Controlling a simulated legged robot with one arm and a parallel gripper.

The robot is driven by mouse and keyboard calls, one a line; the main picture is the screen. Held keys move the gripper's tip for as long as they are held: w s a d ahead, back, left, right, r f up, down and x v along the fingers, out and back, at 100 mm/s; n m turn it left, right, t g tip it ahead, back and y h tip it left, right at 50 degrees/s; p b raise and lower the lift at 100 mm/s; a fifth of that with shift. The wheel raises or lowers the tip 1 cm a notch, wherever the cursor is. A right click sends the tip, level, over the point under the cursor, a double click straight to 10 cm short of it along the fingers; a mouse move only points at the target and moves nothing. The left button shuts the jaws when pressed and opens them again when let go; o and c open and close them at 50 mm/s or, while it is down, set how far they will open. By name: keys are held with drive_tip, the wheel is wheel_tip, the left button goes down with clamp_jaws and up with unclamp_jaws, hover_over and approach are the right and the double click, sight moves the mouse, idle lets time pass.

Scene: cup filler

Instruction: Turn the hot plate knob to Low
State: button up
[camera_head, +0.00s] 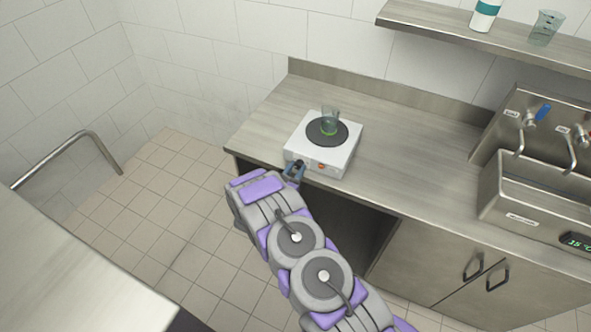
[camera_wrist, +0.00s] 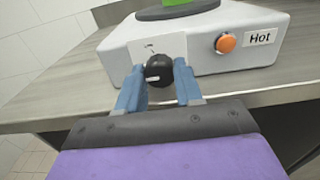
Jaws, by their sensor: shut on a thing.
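The hot plate (camera_head: 336,158) is a white box with a round dark heating disc (camera_head: 340,141) near the front edge of the steel counter. Its black knob (camera_wrist: 158,71) is on the front face, with a small white dial plate and a light mark on the knob. My gripper (camera_wrist: 159,88) has its two blue fingers on either side of the knob and is shut on it. In the head view my gripper (camera_head: 294,170) is at the front left of the hot plate. The dial lettering is too small to read surely.
A glass beaker (camera_head: 330,119) with green content stands on the disc. An orange button (camera_wrist: 226,43) and a "Hot" label (camera_wrist: 261,37) are right of the knob. A steel basin with taps (camera_head: 535,205) is at the right. The counter between (camera_head: 415,150) is clear.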

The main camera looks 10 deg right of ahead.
drive_tip(key=m, duration=0.3)
drive_tip(key=shift+f+b, duration=0.1)
drive_tip(key=shift+b, duration=0.25)
drive_tip(key=m+b, duration=0.1)
drive_tip(key=m, duration=0.2)
drive_tip(key=shift+f+m+b, duration=0.1)
drive_tip(key=shift+m+b, duration=0.2)
drive_tip(key=shift+b, duration=0.05)
drive_tip(key=m+b, duration=0.2)
drive_tip(key=m, duration=0.2)
drive_tip(key=shift+b, duration=0.3)
drive_tip(key=shift+s+f+m+b, duration=0.1)
drive_tip(key=shift+m+b, duration=0.75)
drive_tip(key=shift+m, duration=0.65)
drive_tip(key=shift+d, duration=0.1)
drive_tip(key=o, duration=1)
drive_tip(key=shift+o, duration=0.2)
drive_tip(key=shift+s, duration=0.1)
